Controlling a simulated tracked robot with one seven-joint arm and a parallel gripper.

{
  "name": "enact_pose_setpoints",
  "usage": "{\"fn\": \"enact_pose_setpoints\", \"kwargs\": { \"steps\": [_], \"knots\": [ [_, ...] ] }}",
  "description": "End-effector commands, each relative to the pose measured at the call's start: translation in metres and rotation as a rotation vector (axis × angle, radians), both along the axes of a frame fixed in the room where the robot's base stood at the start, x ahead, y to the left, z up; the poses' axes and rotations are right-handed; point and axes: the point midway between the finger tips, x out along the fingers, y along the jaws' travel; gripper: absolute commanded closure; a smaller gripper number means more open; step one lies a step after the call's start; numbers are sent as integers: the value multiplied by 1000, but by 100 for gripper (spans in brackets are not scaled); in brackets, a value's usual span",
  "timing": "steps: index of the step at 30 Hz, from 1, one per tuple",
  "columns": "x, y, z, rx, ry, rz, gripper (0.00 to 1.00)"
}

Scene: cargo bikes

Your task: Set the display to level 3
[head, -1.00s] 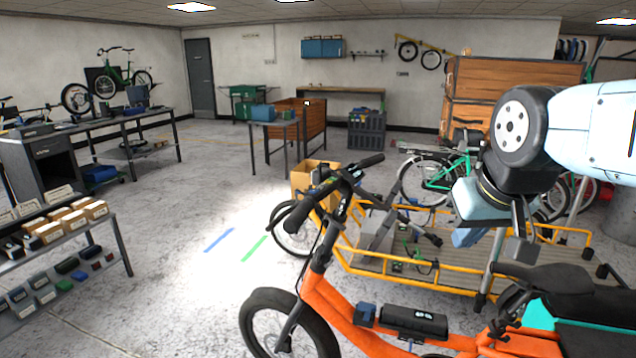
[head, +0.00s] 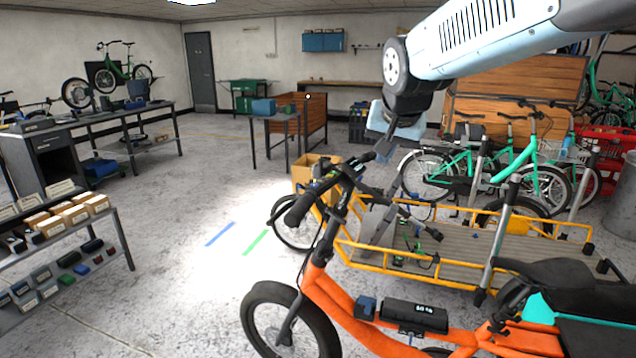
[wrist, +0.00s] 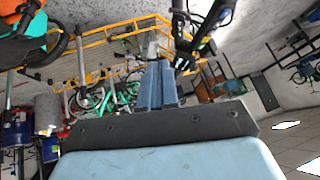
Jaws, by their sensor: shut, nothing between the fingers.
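The orange cargo bike (head: 345,312) stands in the foreground of the head view. Its black handlebar (head: 300,208) has dark controls near the middle; a display there is too small to read. A black box (head: 415,316) with small white marks sits on the frame. My gripper (head: 383,150) is shut and empty, pointing down just right of and behind the handlebar's far grip in the picture. In the wrist view its blue fingers (wrist: 158,85) lie together, with the dark handlebar (wrist: 205,45) beside them, apparently apart.
A yellow-railed cargo bed (head: 440,262) and green bikes (head: 540,180) stand behind and to the right. A cardboard box (head: 312,172) is behind the handlebar. Shelves with small boxes (head: 70,215) stand at left. The floor between is clear, with blue and green strips.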

Motion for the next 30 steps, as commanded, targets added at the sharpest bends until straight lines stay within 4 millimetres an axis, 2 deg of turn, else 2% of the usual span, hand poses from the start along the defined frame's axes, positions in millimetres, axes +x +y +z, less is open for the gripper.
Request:
{"fn": "enact_pose_setpoints", "kwargs": {
  "steps": [1,6,12,18,30],
  "knots": [
    [20,12,0,27,-7,-11,100],
    [80,56,4,148,-40,-62,100],
    [129,97,3,279,-58,-108,100],
    [148,115,3,342,-63,-129,100],
    [149,117,2,347,-63,-130,100]
  ]
}}
